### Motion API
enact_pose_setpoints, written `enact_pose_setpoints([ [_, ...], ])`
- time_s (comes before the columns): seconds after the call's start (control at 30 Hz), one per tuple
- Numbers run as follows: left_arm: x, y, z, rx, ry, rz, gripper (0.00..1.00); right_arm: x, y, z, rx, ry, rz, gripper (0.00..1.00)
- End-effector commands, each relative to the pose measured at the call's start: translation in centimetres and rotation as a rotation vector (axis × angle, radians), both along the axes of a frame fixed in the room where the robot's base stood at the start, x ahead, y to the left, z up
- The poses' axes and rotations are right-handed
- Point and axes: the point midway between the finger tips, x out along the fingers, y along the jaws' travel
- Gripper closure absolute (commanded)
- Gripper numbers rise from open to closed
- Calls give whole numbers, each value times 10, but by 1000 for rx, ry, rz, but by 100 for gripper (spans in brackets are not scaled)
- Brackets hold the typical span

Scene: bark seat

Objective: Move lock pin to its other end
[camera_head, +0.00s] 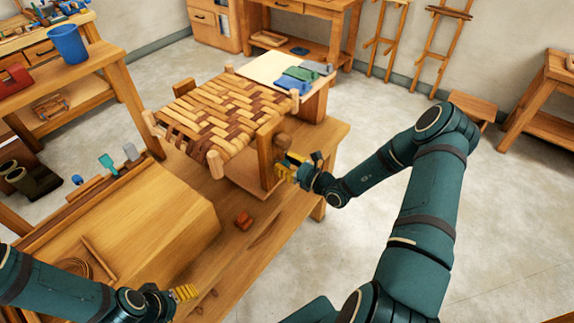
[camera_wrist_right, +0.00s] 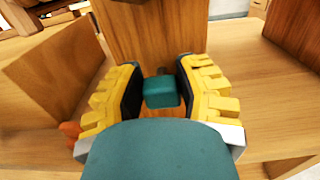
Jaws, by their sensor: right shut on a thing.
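The bark seat, woven in light and dark strips (camera_head: 222,112), stands on the wooden workbench. My right gripper (camera_head: 288,168) is at a wooden upright on its right side. In the right wrist view, my yellow-padded fingers (camera_wrist_right: 161,88) are close around a small teal block (camera_wrist_right: 161,93). It appears to be the lock pin's head, with a thin dark part behind it toward the wooden panel (camera_wrist_right: 150,35). The pin's far end is hidden. My left gripper (camera_head: 183,293) is low at the left, over the bench; its opening is unclear.
Teal and grey tools (camera_head: 107,162) stand in a rack at the left. Green and blue items (camera_head: 297,78) lie on a pale surface behind the seat.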

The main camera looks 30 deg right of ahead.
Motion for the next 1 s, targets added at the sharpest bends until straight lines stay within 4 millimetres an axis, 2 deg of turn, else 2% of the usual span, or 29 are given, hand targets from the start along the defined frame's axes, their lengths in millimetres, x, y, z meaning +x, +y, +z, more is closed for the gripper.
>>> enact_pose_setpoints([
  [0.07, 0, 0, 0, 0, 0, 0, 34, 2, 1, 1, 1, -4, 2, 100],
  [0.1, 0, 0, 0, 0, 0, 0, 34, 2, 1, 1, 1, -4, 1, 48],
  [0.13, 0, 0, 0, 0, 0, 0, 34, 2, 1, 1, 1, -4, 2, 38],
  [0.17, 0, 0, 0, 0, 0, 0, 34, 2, 1, 1, 1, -4, 2, 34],
  [0.57, 0, 0, 0, 0, 0, 0, 34, -5, -2, 1, -1, -3, 1, 34],
  [0.67, 0, 0, 0, 0, 0, 0, 34, -16, -7, 1, 0, -2, 0, 34],
  [1.0, 0, 0, 0, 0, 0, 0, 34, -78, -33, 1, -1, -1, -1, 34],
])
